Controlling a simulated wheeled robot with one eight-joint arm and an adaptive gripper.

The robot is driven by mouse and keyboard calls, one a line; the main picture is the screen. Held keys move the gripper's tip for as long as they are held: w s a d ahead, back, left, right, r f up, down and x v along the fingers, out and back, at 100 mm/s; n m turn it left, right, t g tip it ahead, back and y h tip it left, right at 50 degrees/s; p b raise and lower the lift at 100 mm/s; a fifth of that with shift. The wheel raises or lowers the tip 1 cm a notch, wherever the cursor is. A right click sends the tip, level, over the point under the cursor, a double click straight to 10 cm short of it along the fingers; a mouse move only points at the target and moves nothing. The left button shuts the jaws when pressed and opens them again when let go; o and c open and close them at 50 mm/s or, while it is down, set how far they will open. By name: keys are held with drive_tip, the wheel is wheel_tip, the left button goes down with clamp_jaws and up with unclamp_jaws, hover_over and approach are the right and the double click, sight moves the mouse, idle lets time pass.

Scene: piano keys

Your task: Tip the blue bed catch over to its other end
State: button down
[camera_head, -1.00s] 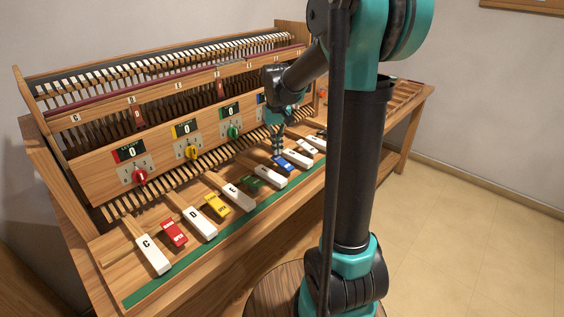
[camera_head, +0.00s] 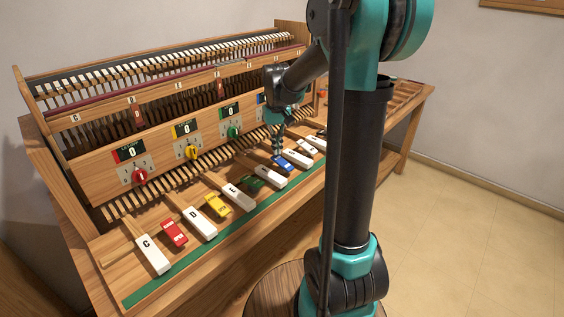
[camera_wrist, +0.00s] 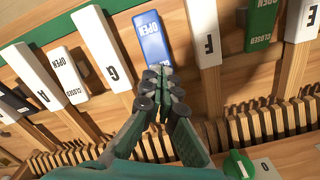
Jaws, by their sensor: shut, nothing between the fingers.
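The blue bed catch (camera_wrist: 152,38) lies among the key fronts, with the word OPEN on its visible face; it also shows in the head view (camera_head: 283,163). My gripper (camera_wrist: 158,74) is shut and empty, with its fingertips over the catch's end nearer the instrument. The fingers hide that end, and I cannot tell whether they touch it. In the head view my gripper (camera_head: 278,151) is just behind the blue catch, pointing down.
The white G key (camera_wrist: 105,45) and F key (camera_wrist: 204,35) flank the blue catch closely. A green catch (camera_wrist: 262,18) reads CLOSED. A small white catch (camera_wrist: 70,75) reads OPEN. A green knob (camera_wrist: 238,164) and a row of wooden slats lie near my fingers.

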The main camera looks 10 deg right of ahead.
sight(277, 158)
drive_tip(key=shift+f, duration=1.25)
idle(0.8)
drive_tip(key=shift+r, duration=3.55)
